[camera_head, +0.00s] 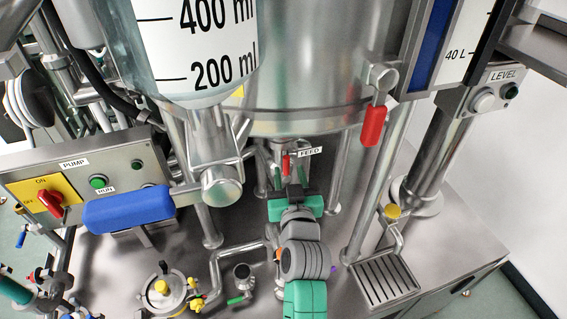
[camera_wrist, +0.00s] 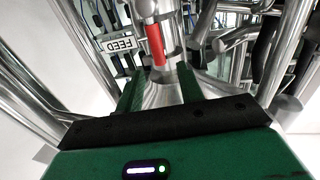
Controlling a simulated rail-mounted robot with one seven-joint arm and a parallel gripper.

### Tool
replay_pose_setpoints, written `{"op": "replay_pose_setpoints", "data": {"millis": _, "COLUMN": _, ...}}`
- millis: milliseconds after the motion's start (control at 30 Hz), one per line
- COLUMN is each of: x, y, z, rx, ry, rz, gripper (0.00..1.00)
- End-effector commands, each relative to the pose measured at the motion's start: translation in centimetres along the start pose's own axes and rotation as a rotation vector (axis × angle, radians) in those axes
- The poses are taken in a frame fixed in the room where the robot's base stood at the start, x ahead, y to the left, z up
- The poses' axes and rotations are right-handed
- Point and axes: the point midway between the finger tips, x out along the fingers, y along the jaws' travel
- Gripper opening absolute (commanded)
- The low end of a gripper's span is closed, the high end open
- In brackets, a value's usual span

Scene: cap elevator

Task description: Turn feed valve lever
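The feed valve lever is a small red handle (camera_head: 286,164) beside the white FEED label (camera_head: 310,152), under the big steel tank. In the wrist view the red lever (camera_wrist: 155,44) hangs ahead of my gripper, next to the FEED label (camera_wrist: 117,43). My gripper (camera_wrist: 159,82) is open, its two green fingers apart with nothing between them. The lever's lower end shows above the gap between the fingertips, and I see no contact. In the head view my gripper (camera_head: 293,187) is just below the lever, and its fingertips are hard to make out.
A larger red lever (camera_head: 374,126) hangs right of the tank. A blue handle (camera_head: 128,208) juts out at left, by the pump panel (camera_head: 85,178). Steel legs and pipes stand close on both sides of my gripper. A drain grate (camera_head: 384,281) lies at right.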

Motion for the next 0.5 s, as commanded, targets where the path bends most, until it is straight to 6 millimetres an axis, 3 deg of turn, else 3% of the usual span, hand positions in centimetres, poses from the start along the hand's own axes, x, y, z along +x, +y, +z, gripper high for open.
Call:
{"op": "replay_pose_setpoints", "data": {"millis": 200, "x": 3.6, "y": 0.0, "z": 0.0, "rx": 0.000, "ry": -0.001, "rz": 0.000, "gripper": 0.38}}
{"op": "replay_pose_setpoints", "data": {"millis": 500, "x": 4.4, "y": 0.0, "z": 0.0, "rx": 0.000, "ry": -0.001, "rz": 0.000, "gripper": 0.38}}
